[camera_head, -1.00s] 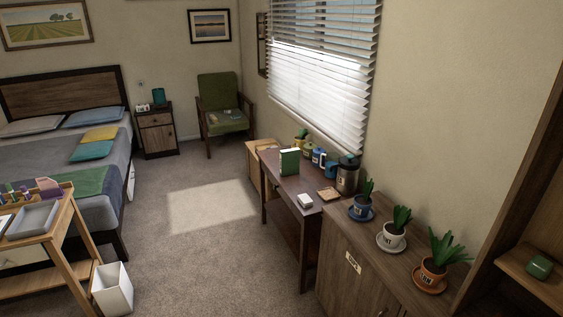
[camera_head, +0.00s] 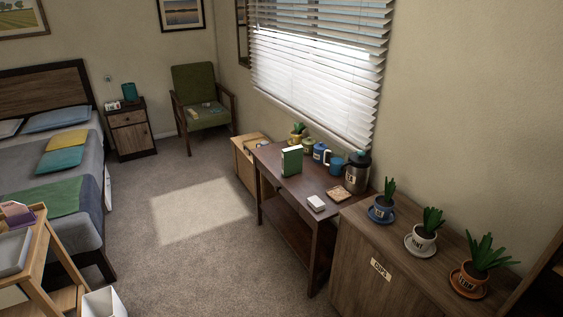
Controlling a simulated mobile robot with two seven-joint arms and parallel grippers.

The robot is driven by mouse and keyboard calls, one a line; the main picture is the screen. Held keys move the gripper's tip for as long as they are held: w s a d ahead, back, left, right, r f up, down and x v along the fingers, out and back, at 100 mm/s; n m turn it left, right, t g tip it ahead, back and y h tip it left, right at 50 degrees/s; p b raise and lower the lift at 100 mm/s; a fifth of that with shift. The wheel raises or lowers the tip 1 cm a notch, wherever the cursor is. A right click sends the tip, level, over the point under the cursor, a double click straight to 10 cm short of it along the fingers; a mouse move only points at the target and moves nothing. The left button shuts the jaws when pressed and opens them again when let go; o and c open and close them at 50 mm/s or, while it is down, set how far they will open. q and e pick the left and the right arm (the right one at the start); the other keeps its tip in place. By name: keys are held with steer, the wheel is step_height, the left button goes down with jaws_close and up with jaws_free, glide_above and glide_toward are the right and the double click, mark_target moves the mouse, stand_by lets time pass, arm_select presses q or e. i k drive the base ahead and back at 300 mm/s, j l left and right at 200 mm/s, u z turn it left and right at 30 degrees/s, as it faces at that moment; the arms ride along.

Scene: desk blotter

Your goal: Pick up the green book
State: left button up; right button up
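The green book (camera_head: 291,161) stands upright on the dark wooden side table (camera_head: 275,180) below the window. Its green cover faces me and a pale page edge shows. Neither of my grippers is in view, and nothing touches the book.
Mugs (camera_head: 320,153), a steel pot (camera_head: 357,172), a coaster (camera_head: 336,194) and a small white box (camera_head: 316,203) share the side table. A cabinet (camera_head: 350,235) with potted plants (camera_head: 421,232) adjoins it on the right. A white bin (camera_head: 104,302) stands lower left. The carpet (camera_head: 190,265) between is clear.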

mark_target(292, 157)
steer(key=i+j+z, duration=0.1)
steer(key=j, duration=0.25)
steer(key=i+j, duration=0.15)
steer(key=j, duration=0.25)
steer(key=i+j+z, duration=0.15)
steer(key=j, duration=0.2)
steer(key=i+j, duration=0.1)
steer(key=j, duration=0.3)
steer(key=i+j+z, duration=0.15)
steer(key=j, duration=0.25)
